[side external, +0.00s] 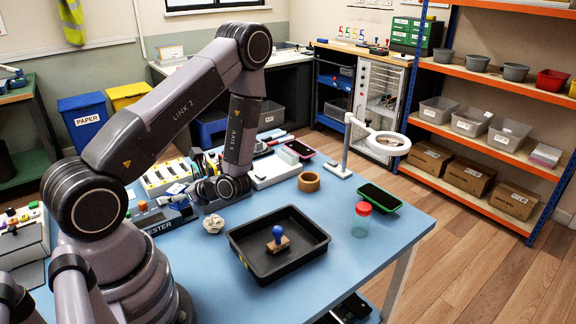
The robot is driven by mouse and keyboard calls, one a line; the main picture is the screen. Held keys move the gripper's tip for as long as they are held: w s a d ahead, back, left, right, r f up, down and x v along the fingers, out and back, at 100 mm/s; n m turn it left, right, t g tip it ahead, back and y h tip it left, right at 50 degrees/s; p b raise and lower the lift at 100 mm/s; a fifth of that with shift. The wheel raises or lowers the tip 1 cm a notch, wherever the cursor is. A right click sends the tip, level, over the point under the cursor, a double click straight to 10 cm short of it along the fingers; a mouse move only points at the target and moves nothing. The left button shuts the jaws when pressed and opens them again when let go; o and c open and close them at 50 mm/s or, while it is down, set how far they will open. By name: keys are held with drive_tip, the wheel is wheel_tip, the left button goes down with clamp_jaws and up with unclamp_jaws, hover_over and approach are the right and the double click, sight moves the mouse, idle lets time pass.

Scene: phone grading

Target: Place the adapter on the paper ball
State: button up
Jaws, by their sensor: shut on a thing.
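The paper ball (213,224) is a small, crumpled, off-white lump on the blue table, left of the black tray. My gripper (208,196) is low over the table, just behind and above the ball in the picture. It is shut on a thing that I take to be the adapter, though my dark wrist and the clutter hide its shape. The fingertips are hard to make out. I cannot tell how much gap there is between the held thing and the ball, and I see no adapter lying elsewhere on the table.
The black tray (252,269) holds a blue-handled stamp (278,236). A red-lidded jar (361,219), a green-edged phone (380,197), a tape roll (309,182) and a magnifier lamp (388,143) stand to the right. The tester (165,222) is close left of the ball.

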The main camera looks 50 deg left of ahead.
sight(214, 223)
drive_tip(key=w+m+t, duration=0.2)
drive_tip(key=w+d+f+m+t+y, duration=0.1)
drive_tip(key=w+m+t, duration=0.1)
drive_tip(key=w, duration=0.1)
drive_tip(key=w+f+m+t, duration=0.1)
drive_tip(key=w+m+t, duration=0.1)
drive_tip(key=w+t, duration=0.1)
drive_tip(key=shift+d+y, duration=0.3)
drive_tip(key=shift+y, duration=0.1)
drive_tip(key=shift+f, duration=2)
drive_tip(key=shift+f, duration=0.1)
drive_tip(key=o, duration=1.1)
drive_tip(key=shift+o, duration=0.2)
